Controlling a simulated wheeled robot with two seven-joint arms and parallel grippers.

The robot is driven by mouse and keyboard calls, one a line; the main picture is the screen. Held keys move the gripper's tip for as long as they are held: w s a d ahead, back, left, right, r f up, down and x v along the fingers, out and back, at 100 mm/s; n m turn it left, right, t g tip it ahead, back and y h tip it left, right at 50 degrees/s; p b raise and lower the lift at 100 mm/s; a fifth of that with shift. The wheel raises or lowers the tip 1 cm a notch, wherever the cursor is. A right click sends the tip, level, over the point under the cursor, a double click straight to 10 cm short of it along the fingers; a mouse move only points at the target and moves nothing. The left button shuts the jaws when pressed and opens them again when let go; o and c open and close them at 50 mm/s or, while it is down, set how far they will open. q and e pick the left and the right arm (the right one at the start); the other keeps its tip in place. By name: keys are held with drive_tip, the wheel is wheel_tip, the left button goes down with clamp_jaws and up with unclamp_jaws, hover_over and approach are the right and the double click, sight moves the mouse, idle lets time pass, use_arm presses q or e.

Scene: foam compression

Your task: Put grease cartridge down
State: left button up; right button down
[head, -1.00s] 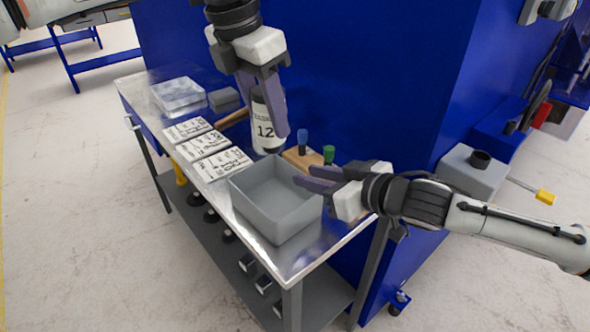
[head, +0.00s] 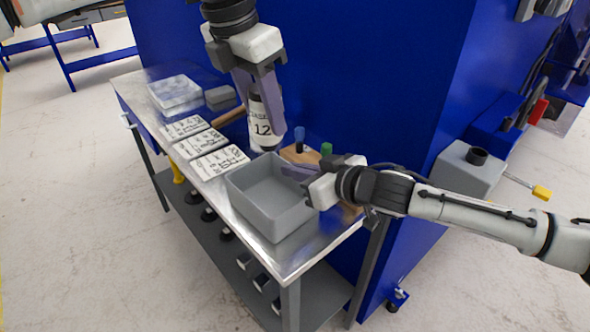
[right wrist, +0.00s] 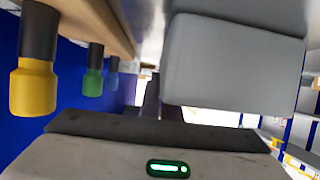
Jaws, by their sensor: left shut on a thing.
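The grease cartridge (head: 262,130) is a black and white cylinder with a label reading 12. My left gripper (head: 267,108) is shut on it from above and holds it nearly upright at the back of the metal-topped bench (head: 265,250). I cannot tell whether its base touches the bench top. My right gripper (head: 290,172) is at the right rear side of the grey bin (head: 270,217). Its fingers are partly hidden, and I cannot tell whether they are open or shut. In the right wrist view the grey bin wall (right wrist: 235,65) is close by.
A wooden rack (head: 300,155) with blue and green handled tools stands behind the bin; a yellow handle (right wrist: 35,88) shows in the right wrist view. Printed white cards (head: 203,145), a clear box (head: 175,93) and a grey block (head: 221,98) lie left. A blue wall stands behind.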

use_arm(q)
drive_tip(key=shift+m, duration=0.5)
drive_tip(key=shift+s+a+f, duration=0.1)
drive_tip(key=shift+s+f, duration=0.55)
drive_tip(key=shift+f, duration=1.8)
drive_tip(key=shift+s+a+f, duration=0.1)
drive_tip(key=shift+s+f, duration=0.6)
drive_tip(key=shift+f, duration=1.8)
drive_tip(key=shift+s+a+f, duration=0.1)
drive_tip(key=shift+s+f, duration=0.55)
drive_tip(key=shift+f, duration=1.8)
drive_tip(key=shift+f, duration=0.15)
drive_tip(key=o, duration=1)
drive_tip(key=v, duration=1.2)
